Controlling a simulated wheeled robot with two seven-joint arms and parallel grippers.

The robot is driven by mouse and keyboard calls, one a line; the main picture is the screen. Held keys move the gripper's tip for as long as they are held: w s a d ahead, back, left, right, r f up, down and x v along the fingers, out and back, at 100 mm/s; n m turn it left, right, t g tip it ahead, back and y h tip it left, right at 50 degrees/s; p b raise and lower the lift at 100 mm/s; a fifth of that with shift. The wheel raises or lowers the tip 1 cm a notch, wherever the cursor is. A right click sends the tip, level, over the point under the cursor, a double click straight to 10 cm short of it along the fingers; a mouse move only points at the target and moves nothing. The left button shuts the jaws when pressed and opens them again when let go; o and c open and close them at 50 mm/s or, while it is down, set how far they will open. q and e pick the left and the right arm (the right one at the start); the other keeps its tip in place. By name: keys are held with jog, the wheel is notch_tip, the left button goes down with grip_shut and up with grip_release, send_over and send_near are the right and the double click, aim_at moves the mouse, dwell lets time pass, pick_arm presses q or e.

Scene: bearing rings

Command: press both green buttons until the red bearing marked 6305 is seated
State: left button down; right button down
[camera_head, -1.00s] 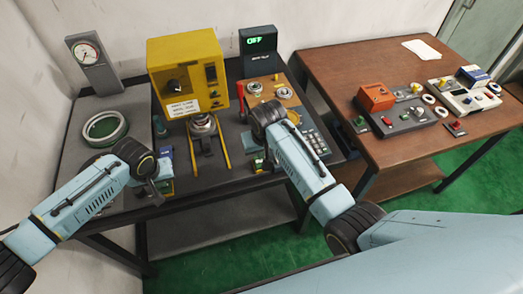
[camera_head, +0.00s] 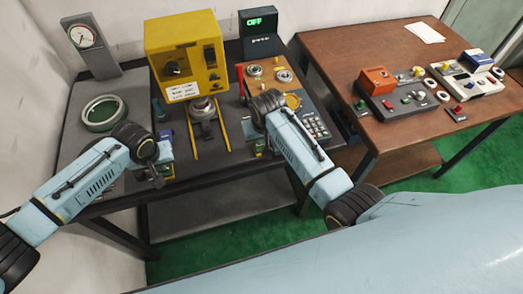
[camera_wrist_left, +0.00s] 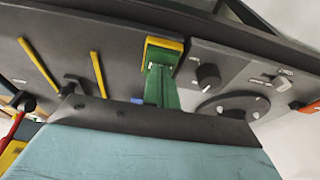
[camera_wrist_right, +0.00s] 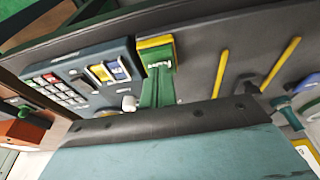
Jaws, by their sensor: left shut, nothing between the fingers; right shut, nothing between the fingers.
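The yellow press (camera_head: 186,60) stands on the left table. Under its head, a small reddish ring (camera_head: 204,103) shows on the post; its mark is unreadable. My left gripper (camera_wrist_left: 162,70) is shut and empty, its tips at the yellow-edged left button box (camera_wrist_left: 166,43) by the table's front edge. My right gripper (camera_wrist_right: 160,70) is shut and empty, its tips at the matching right button box (camera_wrist_right: 155,42). The fingers largely cover both green buttons, so I cannot tell how far they are pressed.
A display (camera_head: 260,22) reads OFF. A large ring (camera_head: 103,112) and a dial gauge (camera_head: 82,36) are at the left. A keypad (camera_head: 317,128) lies right of my right arm. The brown table (camera_head: 350,55) holds other control boxes.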

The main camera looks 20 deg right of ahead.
jog(key=shift+f, duration=0.35)
jog(key=shift+r, duration=0.2)
